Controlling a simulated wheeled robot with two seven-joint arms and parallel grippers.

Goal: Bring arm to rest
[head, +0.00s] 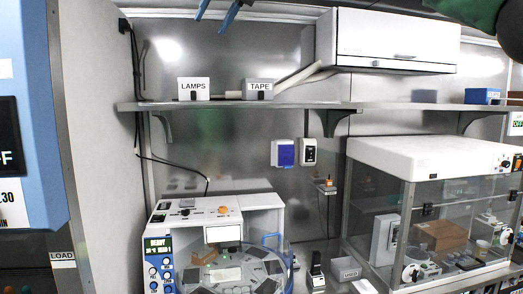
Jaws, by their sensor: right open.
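My right gripper (211,23) shows at the top edge of the head view, left of centre. Only its two blue fingers hang into the picture, apart from each other with nothing between them. The rest of it is cut off by the frame edge. It appears above the wall shelf (290,105) and clear of it in the picture. A dark and green part at the top right corner looks like a link of my own arm. My left gripper is not in view.
A white wall cabinet (390,40) hangs right of the gripper. LAMPS (194,86) and TAPE (259,87) boxes stand on the shelf. Below are a white-and-blue machine (165,245) and a glass-sided enclosure (430,155). A blue unit (45,110) fills the left edge.

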